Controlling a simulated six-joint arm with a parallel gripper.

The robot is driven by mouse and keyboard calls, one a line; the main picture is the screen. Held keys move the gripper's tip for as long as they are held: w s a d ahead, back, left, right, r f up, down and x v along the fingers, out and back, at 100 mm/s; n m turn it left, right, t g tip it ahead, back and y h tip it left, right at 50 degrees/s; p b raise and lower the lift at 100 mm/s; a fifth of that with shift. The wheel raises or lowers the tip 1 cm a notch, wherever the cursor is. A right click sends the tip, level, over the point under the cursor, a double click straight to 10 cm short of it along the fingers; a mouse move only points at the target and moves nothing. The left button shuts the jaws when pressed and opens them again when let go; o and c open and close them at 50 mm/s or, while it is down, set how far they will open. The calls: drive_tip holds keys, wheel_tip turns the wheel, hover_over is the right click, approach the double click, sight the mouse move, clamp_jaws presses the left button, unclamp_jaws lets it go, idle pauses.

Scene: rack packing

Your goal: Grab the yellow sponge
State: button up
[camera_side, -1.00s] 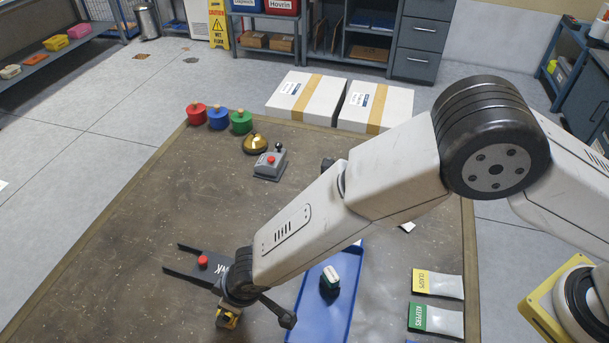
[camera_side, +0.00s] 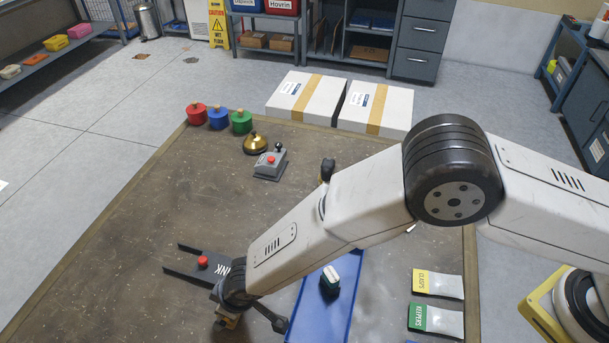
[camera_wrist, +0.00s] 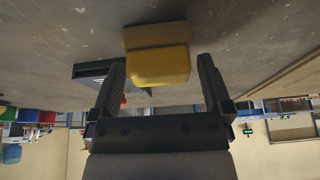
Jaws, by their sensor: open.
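The yellow sponge (camera_wrist: 158,66) shows in the wrist view, with a darker brown layer along its far side. It lies just ahead of and between the two fingertips of my gripper (camera_wrist: 162,72). The fingers are apart, with a gap on each side of the sponge. In the side view my gripper (camera_side: 230,308) is low over the brown table near the front, and only a small part of the sponge (camera_side: 227,322) shows beneath it. I cannot tell there whether they touch.
A blue tray (camera_side: 318,312) holding a dark-and-white item is to the right. Two labelled cards (camera_side: 437,283) lie further right. The table's middle left (camera_side: 150,200) is clear.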

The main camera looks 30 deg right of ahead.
drive_tip(key=shift+c, duration=0.2)
drive_tip(key=c, duration=1.1)
drive_tip(key=shift+o, duration=0.2)
drive_tip(key=shift+r, duration=0.1)
drive_tip(key=shift+r, duration=0.8)
drive_tip(key=s+d+r, duration=0.9)
drive_tip(key=s+r, duration=0.1)
drive_tip(key=r, duration=0.1)
drive_tip(key=shift+d, duration=0.35)
drive_tip(key=shift+r, duration=0.1)
